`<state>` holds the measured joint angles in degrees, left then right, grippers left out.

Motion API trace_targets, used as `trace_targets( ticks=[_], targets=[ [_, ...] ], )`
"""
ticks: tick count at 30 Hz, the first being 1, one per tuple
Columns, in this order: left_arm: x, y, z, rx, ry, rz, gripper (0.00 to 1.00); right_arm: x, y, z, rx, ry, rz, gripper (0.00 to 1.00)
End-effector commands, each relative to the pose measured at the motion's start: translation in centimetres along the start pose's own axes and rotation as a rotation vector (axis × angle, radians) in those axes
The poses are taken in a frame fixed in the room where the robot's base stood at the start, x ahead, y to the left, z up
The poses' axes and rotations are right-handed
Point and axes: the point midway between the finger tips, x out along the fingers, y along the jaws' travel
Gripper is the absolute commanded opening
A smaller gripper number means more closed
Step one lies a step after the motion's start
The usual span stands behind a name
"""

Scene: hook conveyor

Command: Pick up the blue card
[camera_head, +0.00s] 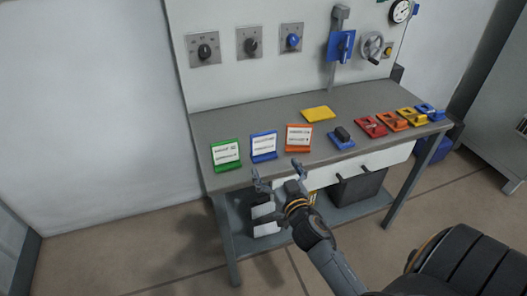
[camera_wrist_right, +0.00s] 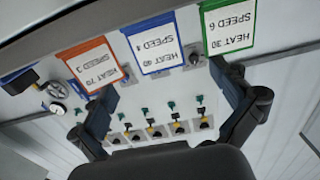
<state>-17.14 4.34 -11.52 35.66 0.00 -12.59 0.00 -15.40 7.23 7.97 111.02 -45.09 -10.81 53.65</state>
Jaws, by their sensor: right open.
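The blue card (camera_head: 264,145) stands tilted in a blue holder at the front edge of the grey table, between a green card (camera_head: 226,153) and an orange card (camera_head: 298,136). My right gripper (camera_head: 277,174) is open and empty, in front of and below the blue card in the head view, apart from it. In the right wrist view the blue card (camera_wrist_right: 153,43) shows upside down, reading "HEAT 40", beyond the gap between the open fingers (camera_wrist_right: 165,88). My left gripper is in neither view.
The table (camera_head: 245,118) also holds a yellow plate (camera_head: 317,114), a blue base with a black block (camera_head: 342,137) and several coloured pieces to the right. A control panel with knobs (camera_head: 250,44) rises behind. A dark bin (camera_head: 358,188) sits on the lower shelf.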

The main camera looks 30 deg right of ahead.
Motion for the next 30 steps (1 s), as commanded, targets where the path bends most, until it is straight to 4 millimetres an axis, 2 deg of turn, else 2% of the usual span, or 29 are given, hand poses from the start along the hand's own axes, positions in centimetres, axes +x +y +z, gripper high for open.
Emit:
trace_targets(
  ticks=[1, 6, 14, 21, 25, 30],
  targets=[
    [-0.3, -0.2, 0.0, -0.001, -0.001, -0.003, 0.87, 1.3, 0.0, -0.2, -0.001, 0.002, -0.001, 1.0],
    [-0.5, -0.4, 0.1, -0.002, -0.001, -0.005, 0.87, 4.2, 0.0, -0.1, -0.001, 0.0, 0.0, 1.0],
    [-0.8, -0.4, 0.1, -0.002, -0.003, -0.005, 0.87, 6.2, 0.1, -0.2, -0.001, -0.001, -0.001, 1.0],
    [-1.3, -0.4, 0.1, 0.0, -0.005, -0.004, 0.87, 9.7, 0.5, -0.4, 0.0, -0.001, 0.0, 1.0],
    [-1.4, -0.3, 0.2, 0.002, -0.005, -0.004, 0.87, 10.7, 0.5, -0.3, 0.0, -0.002, -0.001, 1.0],
    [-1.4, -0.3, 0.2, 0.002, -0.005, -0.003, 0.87, 10.7, 0.5, -0.3, 0.001, -0.003, -0.001, 1.0]
  ],
)
